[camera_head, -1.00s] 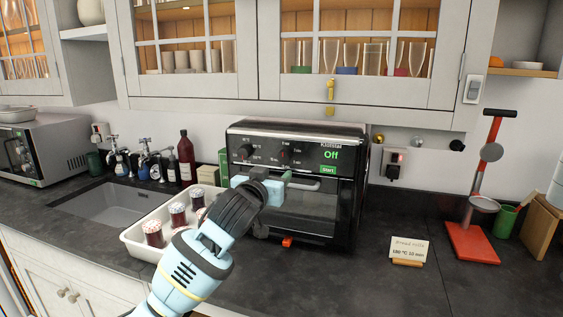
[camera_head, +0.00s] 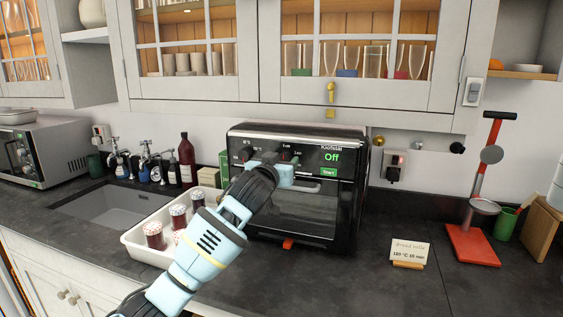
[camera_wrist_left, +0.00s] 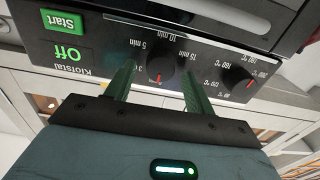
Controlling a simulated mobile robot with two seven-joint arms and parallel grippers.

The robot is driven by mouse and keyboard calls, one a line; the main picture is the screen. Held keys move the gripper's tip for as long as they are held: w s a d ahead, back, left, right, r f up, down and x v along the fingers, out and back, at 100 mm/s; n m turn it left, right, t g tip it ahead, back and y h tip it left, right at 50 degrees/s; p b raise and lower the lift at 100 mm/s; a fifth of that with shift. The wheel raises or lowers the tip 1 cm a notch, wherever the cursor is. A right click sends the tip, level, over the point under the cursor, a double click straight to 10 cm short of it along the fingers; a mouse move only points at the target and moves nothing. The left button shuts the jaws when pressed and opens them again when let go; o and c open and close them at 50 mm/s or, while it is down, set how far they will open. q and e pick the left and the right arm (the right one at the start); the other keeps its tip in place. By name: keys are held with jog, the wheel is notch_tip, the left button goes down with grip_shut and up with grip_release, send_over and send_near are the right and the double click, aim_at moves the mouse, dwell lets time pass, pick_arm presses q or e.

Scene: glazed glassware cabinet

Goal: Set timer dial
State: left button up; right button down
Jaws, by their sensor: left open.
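The timer dial (camera_wrist_left: 162,68) is a round black knob with a red mark, on the oven's black panel with minute labels around it. In the left wrist view, which is upside down, the mark sits at the dial's lower side. My left gripper (camera_wrist_left: 157,72) is open, its two green fingers on either side of the dial; I cannot tell whether they touch it. In the head view my left gripper (camera_head: 288,166) is at the panel and mostly covers this dial. The oven's display (camera_head: 331,156) reads "Off". My right gripper is not in view.
The temperature dial (camera_wrist_left: 239,82) is beside the timer dial. A green Start button (camera_head: 328,172) is below the display. A card (camera_head: 409,250) reads "Bread rolls 180 °C 10 min". A white tray of jars (camera_head: 134,238) stands left of the oven.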

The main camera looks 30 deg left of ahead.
pick_arm(q)
jog(key=shift+w, duration=0.35)
jog(key=c, duration=1)
jog(key=shift+o, duration=0.2)
jog(key=shift+m, duration=0.3)
